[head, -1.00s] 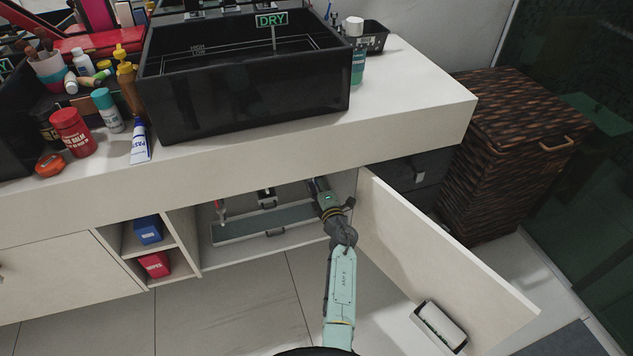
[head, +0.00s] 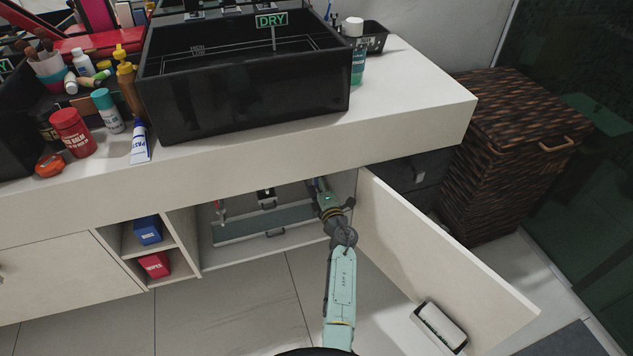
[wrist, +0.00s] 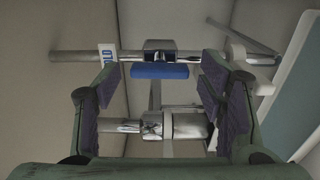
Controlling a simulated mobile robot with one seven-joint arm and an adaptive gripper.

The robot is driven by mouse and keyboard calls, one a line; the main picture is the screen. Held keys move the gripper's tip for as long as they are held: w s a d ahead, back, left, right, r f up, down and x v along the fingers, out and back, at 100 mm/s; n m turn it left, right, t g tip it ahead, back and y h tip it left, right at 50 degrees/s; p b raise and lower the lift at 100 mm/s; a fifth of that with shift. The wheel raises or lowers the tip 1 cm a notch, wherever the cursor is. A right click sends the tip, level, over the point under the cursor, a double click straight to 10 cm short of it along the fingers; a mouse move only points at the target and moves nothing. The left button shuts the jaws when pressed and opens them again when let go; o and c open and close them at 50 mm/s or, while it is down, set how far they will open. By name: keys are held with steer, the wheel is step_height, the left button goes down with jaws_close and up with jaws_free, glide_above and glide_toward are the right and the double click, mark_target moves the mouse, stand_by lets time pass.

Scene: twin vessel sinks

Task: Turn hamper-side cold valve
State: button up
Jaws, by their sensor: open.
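The cold valve has a blue lever handle (wrist: 160,71) on a horizontal metal pipe (wrist: 82,56) in the wrist view. The handle lies crosswise, along the pipe. My gripper (wrist: 160,85) is open, with one dark ridged pad on each side of the handle. I see no clear contact between pads and handle. In the head view my arm reaches into the open cabinet under the black sink (head: 240,95); the fingertips and blue handle are hidden there.
The open cabinet door (head: 430,255) stands right of my arm, with the wicker hamper (head: 510,150) beyond. A second metal pipe and valve body (wrist: 180,126) lie below the handle. A pale panel (wrist: 295,100) is close on the right.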

steer(key=shift+s, duration=0.1)
steer(key=v, duration=1.2)
